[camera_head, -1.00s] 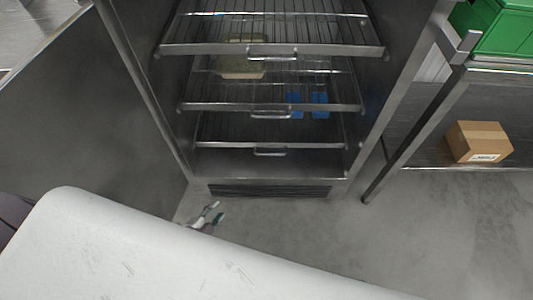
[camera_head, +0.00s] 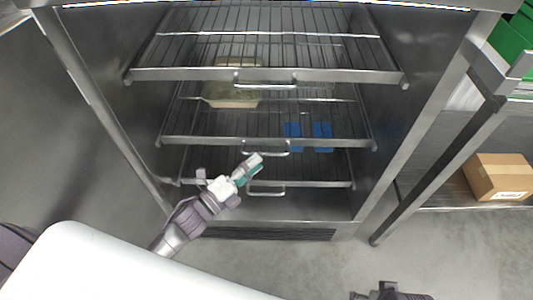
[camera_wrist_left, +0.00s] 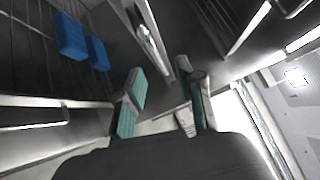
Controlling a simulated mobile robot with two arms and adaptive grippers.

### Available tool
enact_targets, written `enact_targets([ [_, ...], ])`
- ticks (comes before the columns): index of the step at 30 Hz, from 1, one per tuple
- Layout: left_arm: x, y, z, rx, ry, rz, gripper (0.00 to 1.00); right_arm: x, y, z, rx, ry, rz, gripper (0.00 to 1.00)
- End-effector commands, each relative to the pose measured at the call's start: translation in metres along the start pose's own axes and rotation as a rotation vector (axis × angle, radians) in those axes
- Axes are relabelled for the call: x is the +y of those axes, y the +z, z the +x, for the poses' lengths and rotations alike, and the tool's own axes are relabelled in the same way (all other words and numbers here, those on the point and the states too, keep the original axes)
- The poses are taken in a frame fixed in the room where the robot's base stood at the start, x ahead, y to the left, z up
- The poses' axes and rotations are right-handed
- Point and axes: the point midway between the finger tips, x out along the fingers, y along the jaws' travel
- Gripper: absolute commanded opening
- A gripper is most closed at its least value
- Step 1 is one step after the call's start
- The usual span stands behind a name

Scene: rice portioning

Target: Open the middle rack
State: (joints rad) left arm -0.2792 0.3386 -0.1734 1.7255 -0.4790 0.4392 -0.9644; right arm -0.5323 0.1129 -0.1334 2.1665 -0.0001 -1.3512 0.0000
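The middle rack (camera_head: 210,141) is a wire shelf with a metal front bar, inside the steel cabinet. Its bar handle (camera_head: 266,153) is at the front centre. My left gripper (camera_head: 251,168) is at the cabinet front, with its teal-padded fingertips close to this handle; I cannot tell whether they touch it. In the left wrist view the two fingers (camera_wrist_left: 160,88) are apart with nothing between them, and a metal bar handle (camera_wrist_left: 149,38) shows just beyond the tips. A dark part at the bottom edge of the head view appears to be my right gripper (camera_head: 389,292), mostly cut off.
The top rack (camera_head: 180,75) and bottom rack (camera_head: 320,184) have similar handles. A pale tray (camera_head: 232,95) and two blue items (camera_head: 308,131) lie inside the cabinet. At right stand a metal table with a cardboard box (camera_head: 498,178) and green crates (camera_head: 515,38).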

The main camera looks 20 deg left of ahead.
Motion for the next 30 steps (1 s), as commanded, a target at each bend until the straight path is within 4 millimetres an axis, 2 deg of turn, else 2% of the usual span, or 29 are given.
enact_targets([
  [3, 0.0, 0.0, 0.023, 0.0, -0.002, 0.0, 0.37, 0.0, 0.0, -0.003, 0.0, 0.0, 0.0, 1.0],
  [9, 0.001, 0.0, 0.045, 0.0, 0.001, 0.0, 0.37, 0.0, -0.002, -0.007, 0.007, 0.001, 0.001, 1.0],
  [20, 0.001, 0.0, 0.05, 0.0, 0.001, -0.001, 0.37, 0.001, -0.001, -0.008, 0.003, 0.001, 0.002, 1.0],
  [23, 0.001, 0.0, 0.05, -0.001, 0.001, -0.001, 0.24, 0.001, -0.001, -0.008, 0.003, 0.001, 0.002, 1.0],
  [27, 0.001, 0.0, 0.05, -0.001, 0.001, -0.001, 0.01, 0.001, -0.001, -0.008, 0.002, 0.001, 0.002, 1.0],
  [30, 0.001, 0.0, 0.05, -0.001, 0.001, -0.001, 0.0, 0.0, 0.0, -0.008, 0.002, 0.001, 0.001, 1.0],
])
